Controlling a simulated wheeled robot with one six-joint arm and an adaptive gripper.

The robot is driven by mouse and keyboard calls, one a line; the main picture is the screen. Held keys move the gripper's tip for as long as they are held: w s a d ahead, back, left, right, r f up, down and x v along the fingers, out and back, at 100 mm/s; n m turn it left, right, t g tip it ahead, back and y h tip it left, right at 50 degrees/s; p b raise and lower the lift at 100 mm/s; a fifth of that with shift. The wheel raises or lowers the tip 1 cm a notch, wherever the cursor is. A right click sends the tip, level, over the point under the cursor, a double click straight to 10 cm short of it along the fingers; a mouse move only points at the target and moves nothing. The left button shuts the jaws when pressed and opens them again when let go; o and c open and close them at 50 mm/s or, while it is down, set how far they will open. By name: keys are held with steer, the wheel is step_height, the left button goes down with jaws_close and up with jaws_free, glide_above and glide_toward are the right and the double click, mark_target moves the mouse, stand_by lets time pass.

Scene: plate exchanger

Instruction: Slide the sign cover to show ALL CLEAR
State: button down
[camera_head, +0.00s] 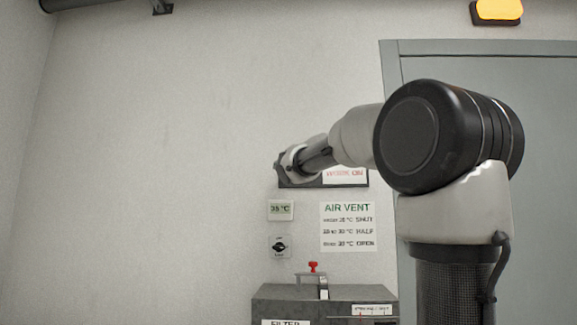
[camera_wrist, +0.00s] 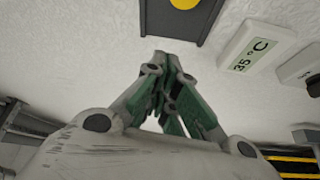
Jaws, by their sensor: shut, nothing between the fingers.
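The sign (camera_head: 345,175) is on the wall in the head view, with red lettering that reads WORK ON on a white panel. Its left part is dark and mostly behind my wrist. In the wrist view a dark grey panel (camera_wrist: 172,22) with a yellow round knob (camera_wrist: 185,3) shows at the top edge; it appears to be the sign's cover. My gripper (camera_wrist: 168,60) is shut and empty, with its fingertips just below the panel's lower edge in that picture. I cannot tell whether they touch it. In the head view the fingertips are hidden by my arm.
A 35 °C display (camera_head: 281,210), a rotary switch (camera_head: 280,246) and an AIR VENT notice (camera_head: 347,227) are on the wall below the sign. A grey filter box (camera_head: 330,305) with a red-topped clamp (camera_head: 313,268) stands lower. The wall to the left is bare.

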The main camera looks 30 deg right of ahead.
steer(key=shift+w+d+f, duration=0.1)
steer(key=shift+w+d, duration=0.15)
steer(key=shift+d, duration=0.4)
steer(key=shift+w+d+f, duration=0.1)
steer(key=shift+w+d, duration=0.2)
steer(key=shift+d, duration=0.35)
steer(key=shift+w+d, duration=0.25)
steer(key=shift+d, duration=0.4)
steer(key=shift+d, duration=0.1)
